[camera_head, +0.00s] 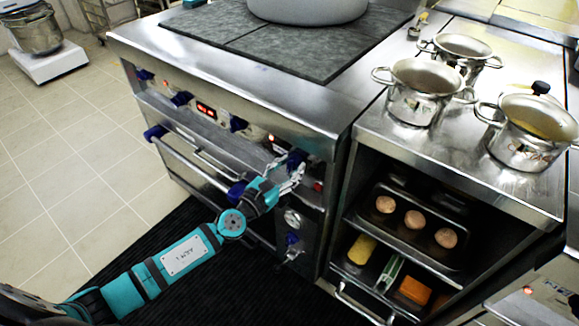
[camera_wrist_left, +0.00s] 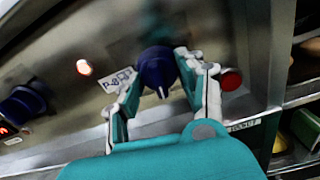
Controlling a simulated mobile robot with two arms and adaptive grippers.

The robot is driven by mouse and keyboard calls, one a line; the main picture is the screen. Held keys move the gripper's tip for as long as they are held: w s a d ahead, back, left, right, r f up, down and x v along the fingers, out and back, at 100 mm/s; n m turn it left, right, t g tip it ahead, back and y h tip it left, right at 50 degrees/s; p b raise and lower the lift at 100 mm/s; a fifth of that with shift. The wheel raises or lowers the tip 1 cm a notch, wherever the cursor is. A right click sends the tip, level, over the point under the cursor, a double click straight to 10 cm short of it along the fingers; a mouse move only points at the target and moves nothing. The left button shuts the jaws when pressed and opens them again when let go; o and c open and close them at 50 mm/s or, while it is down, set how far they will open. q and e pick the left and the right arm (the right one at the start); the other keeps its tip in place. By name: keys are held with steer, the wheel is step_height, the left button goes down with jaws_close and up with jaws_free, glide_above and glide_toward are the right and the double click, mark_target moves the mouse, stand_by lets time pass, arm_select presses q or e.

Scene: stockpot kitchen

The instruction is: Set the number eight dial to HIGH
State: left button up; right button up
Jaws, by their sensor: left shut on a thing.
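My left gripper (camera_head: 284,176) reaches the stove's front panel from the left side of the head view. It is shut on a dark blue dial (camera_head: 296,158) near the panel's right end. In the left wrist view the gripper's white fingers (camera_wrist_left: 160,85) stand on either side of the blue dial (camera_wrist_left: 156,66), whose pale pointer mark faces the gripper. A small white label (camera_wrist_left: 117,80) sits left of the dial, partly hidden by a finger. I cannot read a number eight or HIGH. My right gripper is not in view.
A lit red lamp (camera_wrist_left: 84,67) and a red button (camera_wrist_left: 231,79) flank the dial. Other blue knobs (camera_head: 181,99) and an oven handle (camera_head: 190,164) line the stove front. A grey stockpot (camera_head: 308,8) stands on the stove; steel pots (camera_head: 420,92) stand at right.

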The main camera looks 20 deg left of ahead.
arm_select(q)
steer(key=m, duration=0.3)
steer(key=shift+m+p, duration=0.4)
steer(key=shift+f+m+p, duration=0.1)
steer(key=shift+m+p, duration=0.3)
steer(key=shift+m, duration=1.2)
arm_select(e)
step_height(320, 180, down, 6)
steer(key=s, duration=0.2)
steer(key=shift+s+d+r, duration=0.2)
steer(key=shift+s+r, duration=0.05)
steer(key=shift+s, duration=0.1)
arm_select(q)
steer(key=o, duration=1.1)
steer(key=shift+a, duration=0.1)
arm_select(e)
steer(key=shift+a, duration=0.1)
arm_select(q)
steer(key=v, duration=1.2)
